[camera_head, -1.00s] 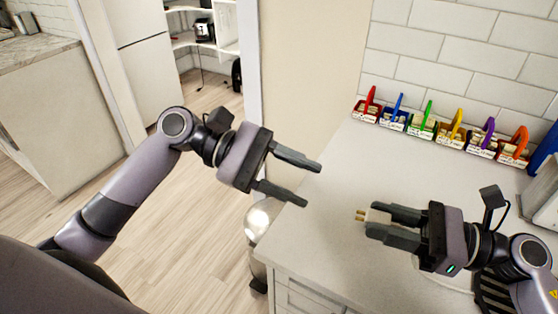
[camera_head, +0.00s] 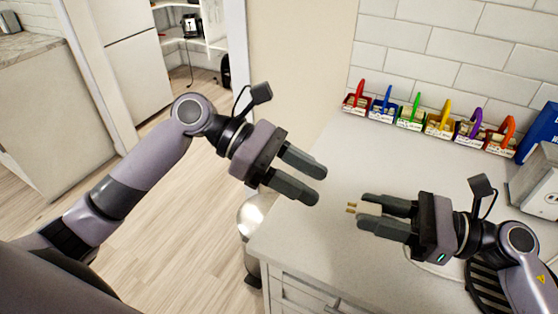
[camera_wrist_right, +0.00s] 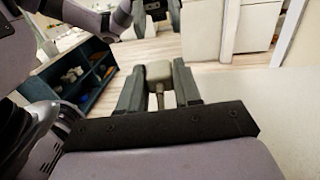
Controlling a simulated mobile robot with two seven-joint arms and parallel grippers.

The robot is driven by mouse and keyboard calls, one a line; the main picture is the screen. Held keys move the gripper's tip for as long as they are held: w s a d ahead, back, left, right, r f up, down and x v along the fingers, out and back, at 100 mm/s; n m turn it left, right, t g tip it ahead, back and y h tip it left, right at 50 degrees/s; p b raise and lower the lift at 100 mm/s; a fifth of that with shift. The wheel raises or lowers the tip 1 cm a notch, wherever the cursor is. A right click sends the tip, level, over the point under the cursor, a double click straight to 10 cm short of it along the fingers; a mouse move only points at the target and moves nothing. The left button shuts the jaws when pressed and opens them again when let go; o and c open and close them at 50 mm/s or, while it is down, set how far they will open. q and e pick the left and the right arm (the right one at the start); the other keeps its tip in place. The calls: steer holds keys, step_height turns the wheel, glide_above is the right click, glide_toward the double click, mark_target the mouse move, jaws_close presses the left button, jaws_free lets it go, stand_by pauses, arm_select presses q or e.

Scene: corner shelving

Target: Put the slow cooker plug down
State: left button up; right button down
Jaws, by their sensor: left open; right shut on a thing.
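My right gripper (camera_head: 382,216) is shut on the slow cooker plug (camera_head: 352,207), whose brass prongs stick out to the left past the fingertips. The plug's pale body (camera_wrist_right: 159,72) shows between the fingers in the right wrist view, with its cord end toward the palm. The gripper is over the light countertop (camera_head: 330,240); I cannot tell how high. My left gripper (camera_head: 318,184) is open and empty, left of the plug near the counter's left edge. The slow cooker itself is not recognisable in view.
Several small coloured baskets (camera_head: 411,115) line the wall at the back. A grey appliance (camera_head: 537,185) and a blue box (camera_head: 540,132) stand at the right. A black rack (camera_head: 482,290) lies under my right arm. The counter's middle is clear. A metal bin (camera_head: 250,215) stands beside the counter.

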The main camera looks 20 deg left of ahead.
arm_select(q)
steer(key=x, duration=0.5)
steer(key=shift+d+f, duration=0.1)
steer(key=shift+d, duration=0.25)
steer(key=shift+c, duration=0.3)
jaws_close()
arm_select(e)
steer(key=c, duration=0.7)
jaws_free()
